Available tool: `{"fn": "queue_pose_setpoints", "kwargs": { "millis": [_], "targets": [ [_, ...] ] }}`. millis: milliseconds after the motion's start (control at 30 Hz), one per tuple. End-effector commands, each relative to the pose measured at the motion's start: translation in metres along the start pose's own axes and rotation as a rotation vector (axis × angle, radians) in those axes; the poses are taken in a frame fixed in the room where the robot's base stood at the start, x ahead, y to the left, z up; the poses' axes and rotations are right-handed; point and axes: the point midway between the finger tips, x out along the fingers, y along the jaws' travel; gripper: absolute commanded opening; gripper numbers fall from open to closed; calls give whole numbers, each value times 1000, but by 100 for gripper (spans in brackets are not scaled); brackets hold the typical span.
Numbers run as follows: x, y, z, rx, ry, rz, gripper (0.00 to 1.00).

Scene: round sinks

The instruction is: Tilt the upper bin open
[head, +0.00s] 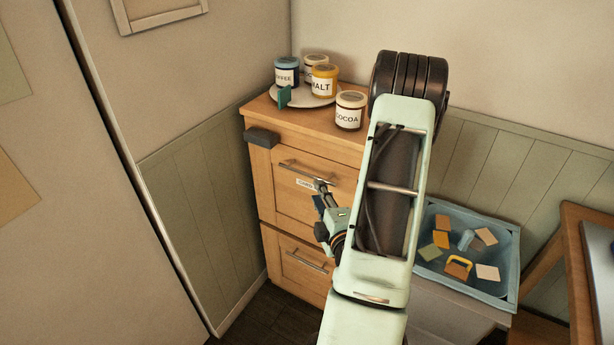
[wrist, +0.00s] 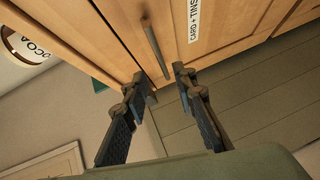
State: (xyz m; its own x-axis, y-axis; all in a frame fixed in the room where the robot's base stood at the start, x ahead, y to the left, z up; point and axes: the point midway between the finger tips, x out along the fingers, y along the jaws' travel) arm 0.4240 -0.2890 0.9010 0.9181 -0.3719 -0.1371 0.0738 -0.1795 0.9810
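The upper bin (head: 289,208) is the upper wooden front of a low cabinet and looks closed. Its metal bar handle (head: 300,171) runs across near its top edge, with a white label (head: 304,183) below. In the wrist view the handle (wrist: 156,46) is a dark bar, and the label (wrist: 194,22) reads "CARD + TINS". My gripper (head: 322,188) is at the right end of the handle. In the wrist view my gripper (wrist: 167,80) has its fingers apart with nothing held. One end of the handle lies at the gap between the fingertips; whether they touch it is unclear.
A lower bin (head: 292,263) with its own handle is underneath. Several jars, including a cocoa jar (head: 350,110), stand on the cabinet top (head: 263,108). A dark block (head: 262,137) sits at its left corner. A blue tub (head: 508,262) of sponge-like pieces is at right.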

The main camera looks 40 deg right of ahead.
Motion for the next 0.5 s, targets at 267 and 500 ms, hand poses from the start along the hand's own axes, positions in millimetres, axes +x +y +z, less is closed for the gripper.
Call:
{"fn": "queue_pose_setpoints", "kwargs": {
  "millis": [267, 500],
  "targets": [
    [23, -4, 0, -3, 2, 4, 25],
    [36, -5, 1, -1, 4, 3, 25]
  ]
}}
